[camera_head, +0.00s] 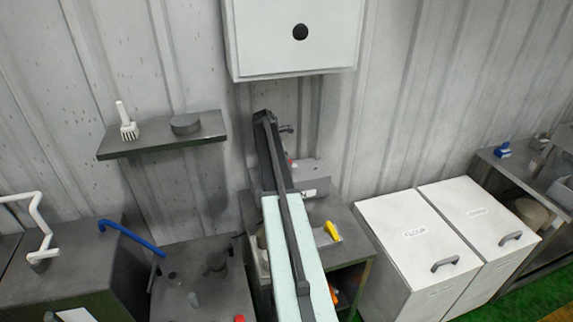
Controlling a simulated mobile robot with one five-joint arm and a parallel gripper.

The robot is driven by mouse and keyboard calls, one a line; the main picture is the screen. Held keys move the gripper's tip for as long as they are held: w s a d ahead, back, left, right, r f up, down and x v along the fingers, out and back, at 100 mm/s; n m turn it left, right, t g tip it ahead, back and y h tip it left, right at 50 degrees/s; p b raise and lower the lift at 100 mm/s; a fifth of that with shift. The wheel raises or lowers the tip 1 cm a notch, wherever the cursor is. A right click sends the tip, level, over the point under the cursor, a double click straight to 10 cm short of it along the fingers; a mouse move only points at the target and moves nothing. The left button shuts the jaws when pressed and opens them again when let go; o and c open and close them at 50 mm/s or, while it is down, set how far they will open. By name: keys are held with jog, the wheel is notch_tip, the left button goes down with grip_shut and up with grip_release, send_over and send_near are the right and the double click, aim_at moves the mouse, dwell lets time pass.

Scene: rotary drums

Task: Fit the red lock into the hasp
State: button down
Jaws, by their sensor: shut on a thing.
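My arm runs up the middle of the view to a dark upper end near the wall. My gripper cannot be made out; the arm's own links seem to hide it. I cannot make out a red lock or a hasp for certain. A tiny red spot (292,163) shows just right of the arm, at the back of the grey bench, too small to identify. A red knob-like spot (240,318) shows at the bottom edge, on the dark cabinet (205,270) left of the arm.
A white wall box (295,40) hangs above the arm. A shelf (160,140) with a white brush (126,122) and a dark puck (185,124) is at left. A yellow object (333,231) lies on the bench (345,222). White cabinets (410,225) stand right; blue (130,238) and white pipes (40,225) are left.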

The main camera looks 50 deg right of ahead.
jog(key=shift+f+b, duration=0.85)
jog(key=shift+f, duration=0.05)
jog(key=c, duration=1.1)
grip_release()
jog(key=shift+o, duration=0.2)
jog(key=shift+r, duration=0.1)
jog(key=p+v, duration=0.7)
jog(key=shift+a+r, duration=0.15)
jog(key=shift+r, duration=0.1)
jog(key=shift+w, duration=0.1)
